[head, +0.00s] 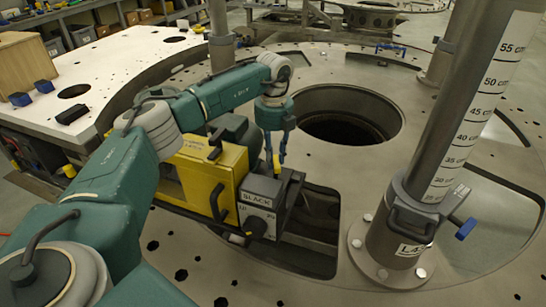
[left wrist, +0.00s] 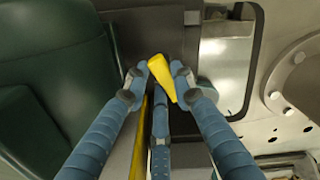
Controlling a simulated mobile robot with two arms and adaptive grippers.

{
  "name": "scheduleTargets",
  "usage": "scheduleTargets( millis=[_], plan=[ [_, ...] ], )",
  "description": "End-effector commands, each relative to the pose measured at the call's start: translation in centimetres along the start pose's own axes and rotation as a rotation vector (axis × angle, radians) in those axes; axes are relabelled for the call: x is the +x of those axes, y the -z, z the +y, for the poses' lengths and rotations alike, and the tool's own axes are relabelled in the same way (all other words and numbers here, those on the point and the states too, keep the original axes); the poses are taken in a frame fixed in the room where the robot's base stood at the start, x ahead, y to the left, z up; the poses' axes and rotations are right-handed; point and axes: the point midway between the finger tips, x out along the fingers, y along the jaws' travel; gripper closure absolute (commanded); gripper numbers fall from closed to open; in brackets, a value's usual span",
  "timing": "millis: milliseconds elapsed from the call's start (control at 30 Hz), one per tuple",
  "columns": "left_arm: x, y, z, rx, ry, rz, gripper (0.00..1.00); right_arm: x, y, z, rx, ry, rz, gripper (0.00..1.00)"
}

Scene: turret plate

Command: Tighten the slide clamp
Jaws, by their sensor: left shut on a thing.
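My left gripper (head: 275,160) reaches down at the far right end of a yellow box (head: 207,172) with a grey face marked "BLACK" (head: 262,194). The lever looks like the handle of the slide clamp and sits over a dark part beside the box. The clamp's body is mostly hidden by the fingers. My right gripper is not in view.
The box sits on a dark sliding frame beside a rectangular opening (head: 310,235) in the turret plate (head: 348,72). A round hole (head: 347,125) lies behind. A thick post with a centimetre scale (head: 467,120) and a blue-knobbed collar (head: 466,228) stands at right.

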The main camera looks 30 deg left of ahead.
Motion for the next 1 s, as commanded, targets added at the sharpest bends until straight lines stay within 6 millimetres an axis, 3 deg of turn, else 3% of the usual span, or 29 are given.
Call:
scheduleTargets(
  millis=[500,1000],
  plan=[
    [-0.2,-0.24,-0.46,0.392,0.003,-0.003,1.0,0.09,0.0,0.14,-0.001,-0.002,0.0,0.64],
    [-0.24,-0.3,-0.55,0.498,0.003,-0.005,1.0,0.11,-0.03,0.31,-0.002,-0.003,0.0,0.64]
  ],
)
